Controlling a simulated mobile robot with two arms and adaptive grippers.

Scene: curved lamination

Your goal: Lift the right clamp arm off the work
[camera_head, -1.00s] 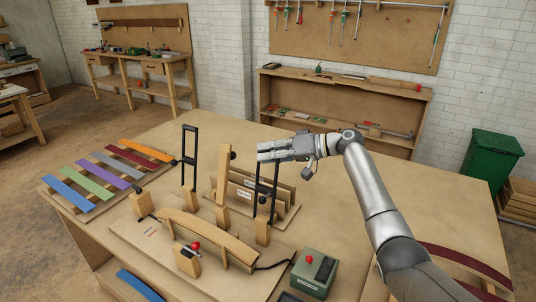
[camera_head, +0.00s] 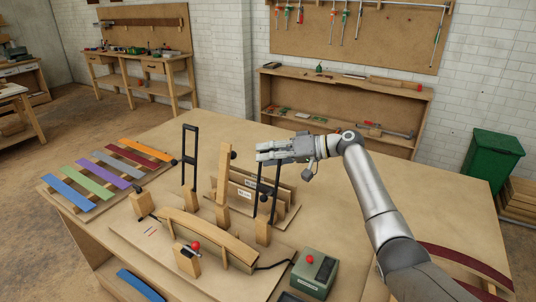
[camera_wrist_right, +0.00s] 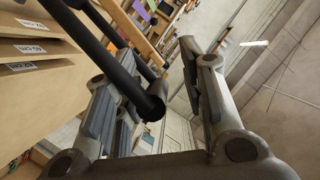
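The right clamp arm (camera_head: 276,181) is a black upright frame on a wooden block at the right end of the curved work (camera_head: 208,236). It stands raised and clear of the curved work. My right gripper (camera_head: 264,152) is at its top end. In the right wrist view, the black clamp bar (camera_wrist_right: 125,80) lies between my right gripper's fingers (camera_wrist_right: 160,95), close to the left finger, with a gap to the right finger. The fingers are apart. Whether the bar touches the left finger is unclear. My left gripper is not in view.
The left clamp arm (camera_head: 190,150) and a wooden middle arm (camera_head: 224,165) also stand upright. Labelled boards (camera_head: 238,192) stand behind the work. A green box with a red button (camera_head: 314,272) sits at front right. Coloured strips (camera_head: 108,172) lie at left.

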